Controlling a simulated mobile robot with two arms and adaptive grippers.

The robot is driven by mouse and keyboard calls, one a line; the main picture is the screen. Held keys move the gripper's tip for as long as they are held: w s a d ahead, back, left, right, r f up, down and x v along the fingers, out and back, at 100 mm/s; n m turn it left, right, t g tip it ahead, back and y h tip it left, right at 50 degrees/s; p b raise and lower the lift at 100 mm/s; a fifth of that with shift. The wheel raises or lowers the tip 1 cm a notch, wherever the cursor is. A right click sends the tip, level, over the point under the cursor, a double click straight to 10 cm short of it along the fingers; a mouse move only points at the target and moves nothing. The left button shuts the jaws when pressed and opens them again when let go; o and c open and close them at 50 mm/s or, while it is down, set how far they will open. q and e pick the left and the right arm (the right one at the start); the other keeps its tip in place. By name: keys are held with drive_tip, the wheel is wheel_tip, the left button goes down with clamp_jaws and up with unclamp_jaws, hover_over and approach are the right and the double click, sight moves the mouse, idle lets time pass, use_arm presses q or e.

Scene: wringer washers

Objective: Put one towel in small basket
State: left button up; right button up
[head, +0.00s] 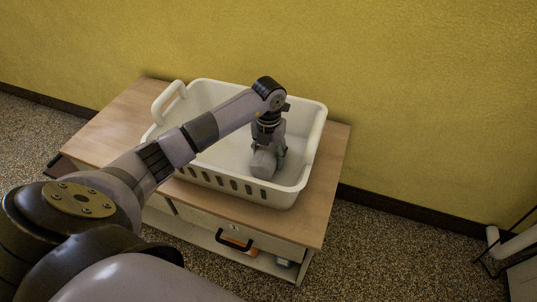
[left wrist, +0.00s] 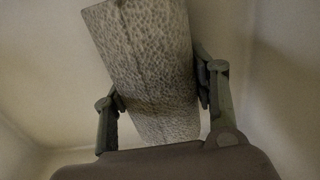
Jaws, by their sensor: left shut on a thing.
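A white slotted basket (head: 311,140) with a raised handle stands on a low wooden cabinet. My left arm reaches over its front wall, and my left gripper (head: 267,150) points down inside it. The gripper is shut on a rolled grey towel (head: 263,163), low inside the basket. In the left wrist view the patterned towel (left wrist: 145,55) lies between the two fingers (left wrist: 160,100), with pale basket walls around it. I cannot tell whether the towel touches the basket floor. No other towel shows in the basket. My right gripper is not in view.
A yellow wall (head: 400,80) is close behind. Speckled floor (head: 390,245) is open to the right. A white object with a dark frame (head: 510,245) stands at the right edge.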

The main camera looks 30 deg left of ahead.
sight(269, 149)
use_arm(q)
drive_tip(key=o, duration=1.7)
drive_tip(key=shift+f, duration=0.1)
wheel_tip(269, 149, up, 7)
drive_tip(key=shift+r+p, duration=0.1)
drive_tip(key=shift+p, duration=0.75)
drive_tip(key=shift+r+p, duration=0.4)
drive_tip(key=shift+r, duration=2.15)
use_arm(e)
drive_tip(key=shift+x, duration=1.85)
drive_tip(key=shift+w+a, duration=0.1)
